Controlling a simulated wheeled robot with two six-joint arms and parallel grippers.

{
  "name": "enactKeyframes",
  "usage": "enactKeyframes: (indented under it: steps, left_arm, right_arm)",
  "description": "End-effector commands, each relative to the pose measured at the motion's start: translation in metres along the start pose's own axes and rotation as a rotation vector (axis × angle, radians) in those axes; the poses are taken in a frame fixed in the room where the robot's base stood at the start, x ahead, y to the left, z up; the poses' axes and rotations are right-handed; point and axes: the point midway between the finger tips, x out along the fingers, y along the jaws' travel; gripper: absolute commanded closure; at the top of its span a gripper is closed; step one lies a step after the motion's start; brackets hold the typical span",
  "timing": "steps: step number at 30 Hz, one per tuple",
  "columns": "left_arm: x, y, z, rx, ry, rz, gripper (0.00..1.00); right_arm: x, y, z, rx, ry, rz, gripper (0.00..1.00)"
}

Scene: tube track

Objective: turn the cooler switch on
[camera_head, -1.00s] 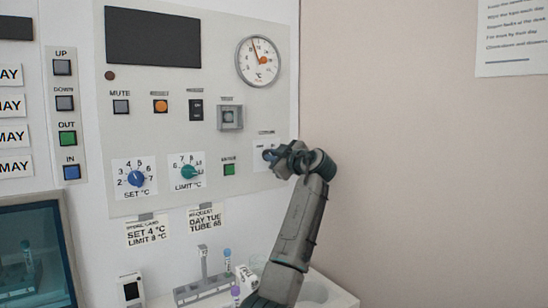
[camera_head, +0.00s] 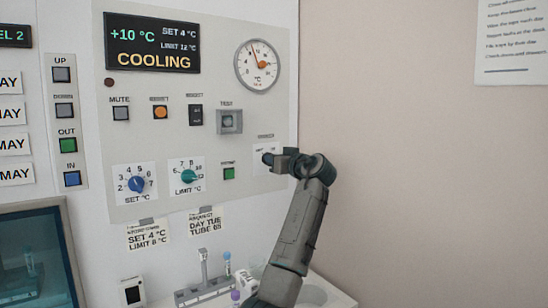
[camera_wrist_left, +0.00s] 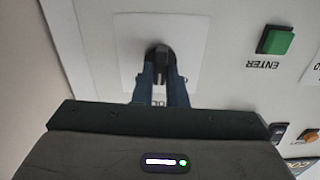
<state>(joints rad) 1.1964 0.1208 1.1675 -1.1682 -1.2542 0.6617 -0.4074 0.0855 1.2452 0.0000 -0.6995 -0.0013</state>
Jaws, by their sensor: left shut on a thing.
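The cooler switch (camera_wrist_left: 159,53) is a black rotary knob on a white plate at the lower right of the control panel. My left gripper (camera_wrist_left: 160,80) is shut on the knob, with one finger on each side of it in the left wrist view. My right gripper is not in view.
A green button (camera_head: 229,173) sits left of the switch. The SET dial (camera_head: 136,184), LIMIT dial (camera_head: 188,176) and a round gauge (camera_head: 257,64) share the panel. Below stands a tube rack (camera_head: 203,289). The wall to the right is bare beside the arm.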

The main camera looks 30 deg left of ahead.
Motion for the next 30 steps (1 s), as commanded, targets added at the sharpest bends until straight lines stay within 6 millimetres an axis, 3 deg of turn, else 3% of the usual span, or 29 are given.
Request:
enactKeyframes:
  steps: [15,30]
  left_arm:
    - [0.000,0.003,0.000,0.453,-0.002,0.001,1.00]
    - [0.000,0.004,0.002,0.645,-0.002,0.001,1.00]
  right_arm:
    - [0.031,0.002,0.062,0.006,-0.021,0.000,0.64]
    - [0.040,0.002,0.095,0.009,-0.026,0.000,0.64]
